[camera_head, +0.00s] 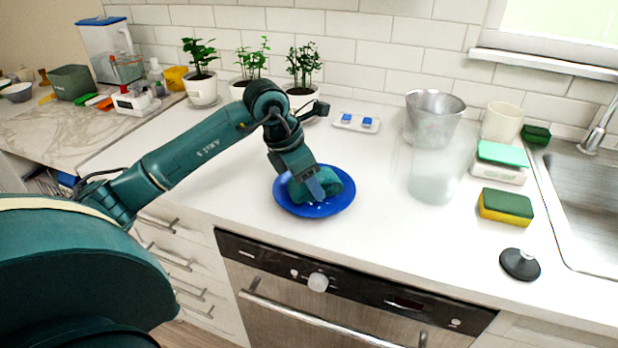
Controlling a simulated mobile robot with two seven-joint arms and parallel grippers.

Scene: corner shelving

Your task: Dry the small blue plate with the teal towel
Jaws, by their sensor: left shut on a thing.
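The small blue plate (338,205) lies on the white counter near its front edge, with a few pale spots on its front part. The teal towel (333,182) is bunched up over the middle of the plate. My left gripper (314,192) points down and is shut on the towel, holding it at the plate. The gripper and towel cover the plate's middle. I cannot tell how firmly the towel presses on the plate. My right gripper is not in view.
A clear glass vessel (432,175), a metal bucket (434,118) and a green-and-yellow sponge (506,206) stand right of the plate. A black round stopper (520,264) lies by the sink (585,195). Potted plants (201,88) line the wall. The counter around the plate is clear.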

